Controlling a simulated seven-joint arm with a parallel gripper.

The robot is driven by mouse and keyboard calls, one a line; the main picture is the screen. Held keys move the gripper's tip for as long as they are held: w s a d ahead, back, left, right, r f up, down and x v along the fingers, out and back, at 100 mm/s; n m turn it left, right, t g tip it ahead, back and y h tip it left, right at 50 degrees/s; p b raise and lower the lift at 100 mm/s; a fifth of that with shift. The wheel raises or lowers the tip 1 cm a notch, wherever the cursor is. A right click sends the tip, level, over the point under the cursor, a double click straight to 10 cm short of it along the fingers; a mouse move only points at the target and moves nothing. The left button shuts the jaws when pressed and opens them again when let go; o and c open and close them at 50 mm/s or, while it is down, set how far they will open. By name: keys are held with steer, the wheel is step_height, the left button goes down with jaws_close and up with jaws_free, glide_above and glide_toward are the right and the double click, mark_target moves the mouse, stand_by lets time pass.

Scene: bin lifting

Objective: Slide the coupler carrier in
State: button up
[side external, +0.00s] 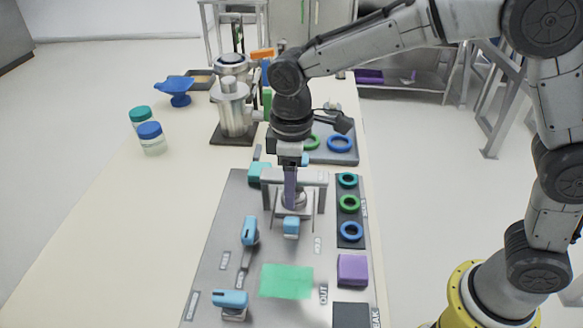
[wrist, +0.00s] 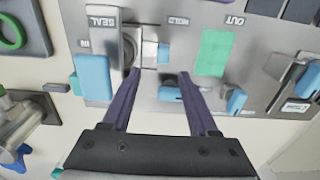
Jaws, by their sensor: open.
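The coupler carrier appears to be the pale metal slide (wrist: 148,54) with a light blue tab (wrist: 163,52). In the side view its light blue block (side external: 291,228) shows at the front of a grey gantry (side external: 311,179), with a round metal part partly hidden behind my gripper. My gripper (side external: 291,205) points down at the gantry. In the wrist view its purple fingers (wrist: 160,74) are spread apart with nothing between them. The tab lies just beyond the fingertips, between their lines. Contact cannot be told.
The grey panel (side external: 218,262) has blue handles (side external: 250,232) (side external: 231,299), a green pad (side external: 286,281) and a purple block (side external: 352,269). Rings (side external: 350,204) lie on a dark strip at right. Lidded jars (side external: 151,138) and a metal machine (side external: 234,108) stand farther back.

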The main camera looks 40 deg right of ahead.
steer(key=shift+r, duration=2.1)
steer(key=s+d+r+m+t, duration=0.4)
steer(key=s+d+r, duration=0.55)
steer(key=d, duration=0.45)
steer(key=s+d+f+m, duration=0.2)
steer(key=s+f, duration=0.1)
steer(key=s, duration=0.3)
steer(key=s+d+f+m+t, duration=0.1)
steer(key=s+d+f+m, duration=0.1)
steer(key=s, duration=0.3)
steer(key=shift+s+d+f+m+t, duration=0.15)
steer(key=shift+s+f+m+t, duration=0.15)
steer(key=shift+s+f+m, duration=0.15)
